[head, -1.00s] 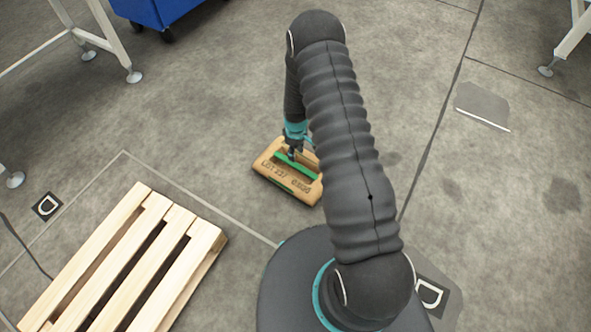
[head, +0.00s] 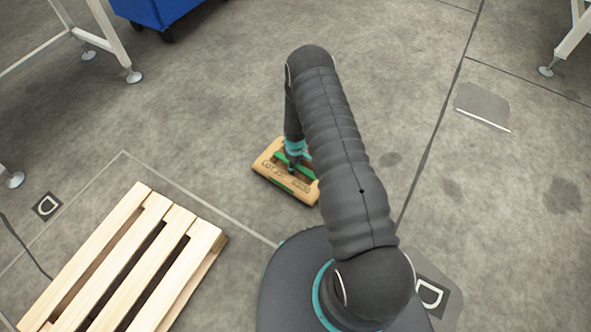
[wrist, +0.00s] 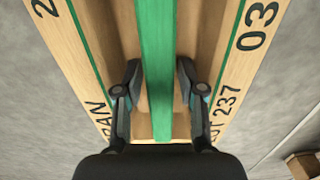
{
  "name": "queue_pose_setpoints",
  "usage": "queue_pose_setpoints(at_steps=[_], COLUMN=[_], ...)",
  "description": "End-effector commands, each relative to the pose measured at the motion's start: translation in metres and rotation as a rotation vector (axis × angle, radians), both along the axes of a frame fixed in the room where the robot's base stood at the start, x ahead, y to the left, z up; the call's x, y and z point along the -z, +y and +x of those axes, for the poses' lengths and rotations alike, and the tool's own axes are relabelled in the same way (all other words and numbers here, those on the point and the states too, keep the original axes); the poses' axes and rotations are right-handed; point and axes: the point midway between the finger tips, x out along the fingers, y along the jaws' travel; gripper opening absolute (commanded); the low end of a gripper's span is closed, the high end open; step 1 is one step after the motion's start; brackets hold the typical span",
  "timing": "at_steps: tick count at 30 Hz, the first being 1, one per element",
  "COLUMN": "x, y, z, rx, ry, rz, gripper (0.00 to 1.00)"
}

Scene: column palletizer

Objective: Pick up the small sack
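The small sack (head: 268,168) is a tan block with a green stripe and dark printed letters, lying on the floor just beyond my base in the head view. In the wrist view the sack (wrist: 84,60) fills the middle, its green strip (wrist: 157,70) running between my fingers. My gripper (wrist: 160,78) is open, one finger on each side of the strip, with narrow gaps showing at the fingertips. In the head view my gripper (head: 293,169) is down at the sack's middle. My arm hides the sack's right end.
A wooden pallet (head: 112,254) lies on the floor at lower left, clear of the sack. White table legs (head: 115,45) and a blue wheeled bin (head: 160,10) stand at upper left. Another white leg (head: 568,45) is at upper right. The floor around the sack is clear.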

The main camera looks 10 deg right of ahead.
Motion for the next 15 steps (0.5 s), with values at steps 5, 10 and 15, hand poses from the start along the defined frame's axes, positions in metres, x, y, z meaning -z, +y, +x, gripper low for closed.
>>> queue_pose_setpoints(at_steps=[5, 10, 15], x=[-0.0001, -0.0002, -0.0027], y=[-0.0001, -0.0001, -0.0001], z=[-0.0001, -0.0002, 0.0020], rx=[0.000, 0.000, 0.000], ry=[0.000, 0.000, -0.004], rz=[0.000, 0.000, 0.000], gripper=[0.37, 0.00, 0.00])
